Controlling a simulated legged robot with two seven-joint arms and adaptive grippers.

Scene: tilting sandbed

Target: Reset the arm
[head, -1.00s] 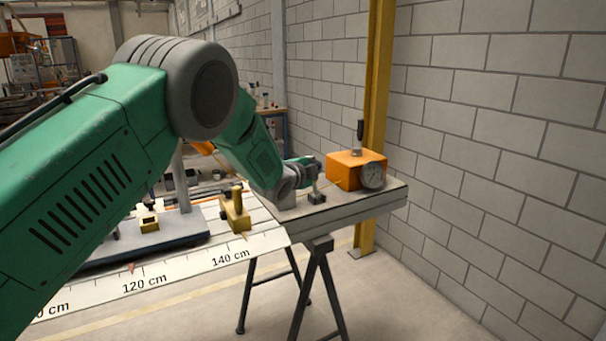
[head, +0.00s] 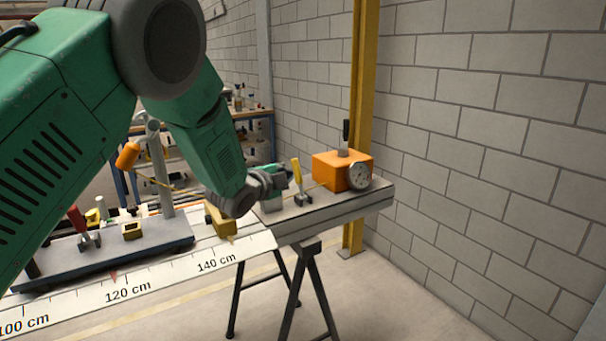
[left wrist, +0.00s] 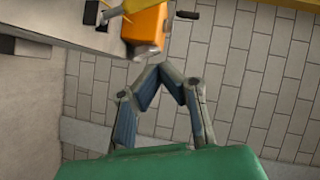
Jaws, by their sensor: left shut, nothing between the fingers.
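My left arm comes in from the left of the head view and reaches over the sandbed. My left gripper (head: 284,174) is at the bed's right end, left of an upright yellow-handled lever (head: 297,170) on a dark base. In the left wrist view the gripper's fingers (left wrist: 168,72) meet at the tips, with nothing between them. An orange box (head: 337,168) with a round dial (head: 359,176) and a black upright handle (head: 346,131) stands on the end plate. The box also shows in the left wrist view (left wrist: 147,24). My right gripper is not in view.
The long bed's front ruler (head: 150,287) runs along its edge. A yellow block (head: 222,222) sits by the 140 cm mark. A red-handled lever (head: 77,219) and an orange lamp-like head (head: 127,156) are at left. A yellow post (head: 360,110) and block wall stand behind.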

